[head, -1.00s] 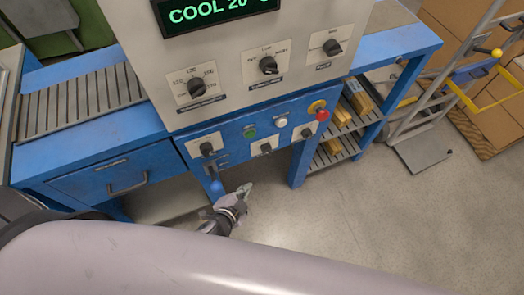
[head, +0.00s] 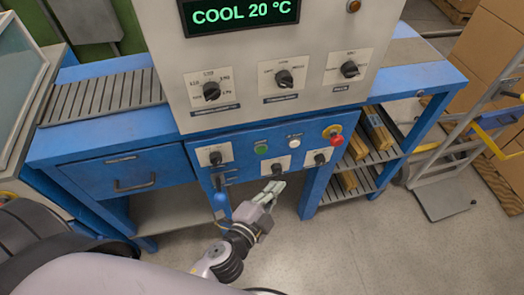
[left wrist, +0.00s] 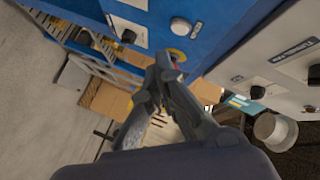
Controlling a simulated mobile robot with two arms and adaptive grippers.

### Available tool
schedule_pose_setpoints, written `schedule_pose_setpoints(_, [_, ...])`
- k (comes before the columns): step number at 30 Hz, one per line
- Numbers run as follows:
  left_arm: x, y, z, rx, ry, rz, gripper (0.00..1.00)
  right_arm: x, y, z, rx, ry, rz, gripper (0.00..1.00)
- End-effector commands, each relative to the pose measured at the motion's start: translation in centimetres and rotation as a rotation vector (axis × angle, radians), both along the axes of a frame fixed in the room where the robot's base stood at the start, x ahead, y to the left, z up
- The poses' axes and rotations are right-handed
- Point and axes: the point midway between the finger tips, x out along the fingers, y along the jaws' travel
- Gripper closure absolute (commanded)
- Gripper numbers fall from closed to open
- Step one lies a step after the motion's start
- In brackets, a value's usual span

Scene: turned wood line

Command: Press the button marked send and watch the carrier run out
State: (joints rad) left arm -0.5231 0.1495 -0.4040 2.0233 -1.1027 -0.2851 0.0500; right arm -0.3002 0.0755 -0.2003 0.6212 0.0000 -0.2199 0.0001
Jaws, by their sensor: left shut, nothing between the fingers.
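The blue control panel (head: 236,150) carries a green button (head: 261,148), a white button (head: 295,141) and a red mushroom button on a yellow ring (head: 336,138). The small labels above the green and white buttons are too small to read, so I cannot tell which is marked send. My left gripper (head: 277,187) is shut and empty, in front of the panel's lower part, below the buttons. In the left wrist view, its fingers (left wrist: 164,68) partly cover the red and yellow button; the white button (left wrist: 180,26) shows above. No carrier can be made out. My right gripper is not in view.
A grey cabinet above has a display reading COOL 20 °C (head: 246,14) and several black knobs. Slatted rollers (head: 103,94) lie to the left, above a blue drawer (head: 131,174). Shelves with wooden pieces (head: 376,132) and a hand truck (head: 440,180) stand right.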

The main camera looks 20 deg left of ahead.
Motion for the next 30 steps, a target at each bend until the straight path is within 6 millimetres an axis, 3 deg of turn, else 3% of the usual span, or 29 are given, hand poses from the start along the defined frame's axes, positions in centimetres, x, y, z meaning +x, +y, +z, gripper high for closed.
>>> schedule_pose_setpoints(18, [6.1,4.1,0.1,0.002,0.0,0.0,1.0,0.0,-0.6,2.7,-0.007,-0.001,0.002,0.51])
schedule_pose_setpoints(30, [7.2,4.9,0.0,0.0,0.0,0.0,1.0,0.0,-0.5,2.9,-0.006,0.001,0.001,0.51])
